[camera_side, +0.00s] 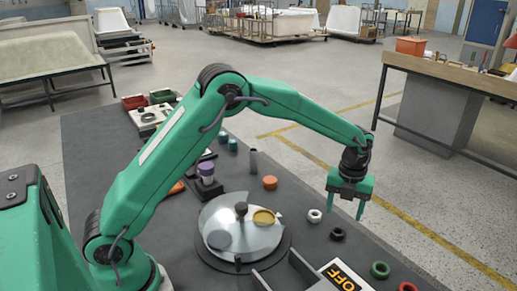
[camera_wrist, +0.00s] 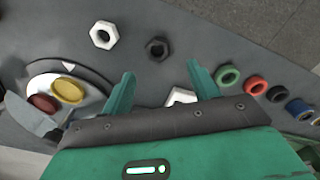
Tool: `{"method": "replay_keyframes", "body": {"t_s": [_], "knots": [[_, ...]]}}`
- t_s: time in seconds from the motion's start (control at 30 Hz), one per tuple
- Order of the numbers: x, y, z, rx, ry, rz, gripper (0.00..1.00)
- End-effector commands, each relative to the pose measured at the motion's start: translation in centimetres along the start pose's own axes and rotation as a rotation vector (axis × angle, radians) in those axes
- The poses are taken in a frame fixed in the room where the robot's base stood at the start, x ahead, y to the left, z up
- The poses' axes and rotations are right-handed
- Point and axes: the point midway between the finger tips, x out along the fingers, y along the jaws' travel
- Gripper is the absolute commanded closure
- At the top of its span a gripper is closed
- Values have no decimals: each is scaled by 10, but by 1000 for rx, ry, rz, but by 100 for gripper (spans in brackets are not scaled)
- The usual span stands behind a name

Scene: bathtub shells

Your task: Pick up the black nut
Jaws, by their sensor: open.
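The black nut (camera_side: 337,234) lies flat on the dark grey table near its right edge in the side view. In the wrist view the black nut (camera_wrist: 157,49) lies ahead of the fingers, a little left of the middle between them. My gripper (camera_side: 347,208) is open and empty, held above the table and the nut. In the wrist view my gripper (camera_wrist: 160,84) shows its two green fingers spread wide, with nothing between the tips. Nothing covers the nut.
A round metal plate (camera_side: 218,210) with a yellow disc (camera_side: 263,217) stands to the left. An orange piece (camera_side: 270,183) lies farther back.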

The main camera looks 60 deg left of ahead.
Motion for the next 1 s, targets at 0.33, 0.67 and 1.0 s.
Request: {"method": "replay_keyframes", "body": {"t_s": [0.33,0.67,1.0], "knots": [[23,1,0,-2,1,1,40],[31,2,0,-3,2,2,40],[66,5,1,-3,2,2,40]]}}
